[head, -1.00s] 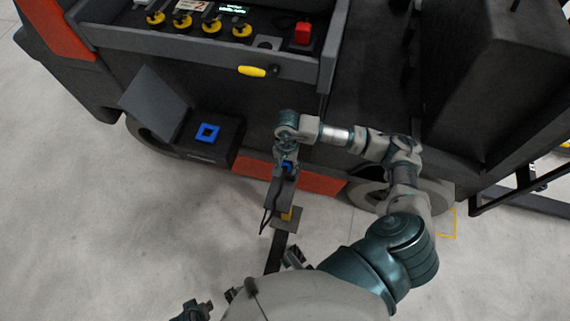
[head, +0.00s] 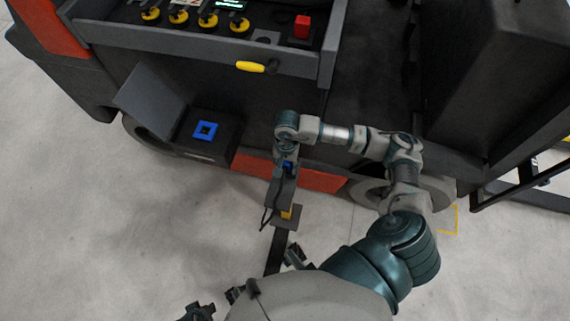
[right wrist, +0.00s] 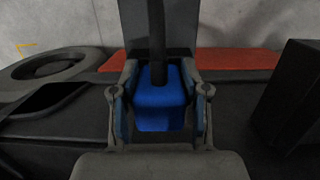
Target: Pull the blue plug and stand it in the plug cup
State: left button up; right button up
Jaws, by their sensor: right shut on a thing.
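The blue plug (right wrist: 160,100) is between the two fingers of my right gripper (right wrist: 160,118) in the right wrist view, with a black cable rising from its top. My right gripper (head: 287,169) is shut on it. In the head view only a small blue patch of the plug (head: 289,167) shows, just above a grey box (head: 281,190) on a stand. I cannot tell whether the plug is seated in that box or free of it. I cannot make out the plug cup for certain. A dark part at the bottom edge may be my left gripper (head: 196,312); its fingers are unclear.
A blue square frame (head: 205,131) sits on a dark box with a raised lid (head: 150,98) on the vehicle's side. The stand has a small yellow part (head: 287,212) and a dark post. A console with a red button (head: 302,26) and yellow handle (head: 250,66) is above. Floor at left is clear.

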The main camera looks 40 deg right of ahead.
pick_arm(q)
jog(key=shift+f, duration=0.2)
pick_arm(e)
jog(key=shift+f, duration=0.25)
jog(key=o, duration=1.8)
jog(key=shift+r, duration=0.1)
pick_arm(q)
jog(key=shift+r, duration=0.1)
pick_arm(e)
jog(key=shift+r+p, duration=2.85)
jog(key=shift+r, duration=2.65)
pick_arm(q)
notch_tip(320, 180, up, 7)
jog(key=w, duration=0.1)
jog(key=shift+w+t, duration=0.2)
jog(key=shift+t, duration=0.1)
pick_arm(e)
jog(key=shift+a, duration=0.1)
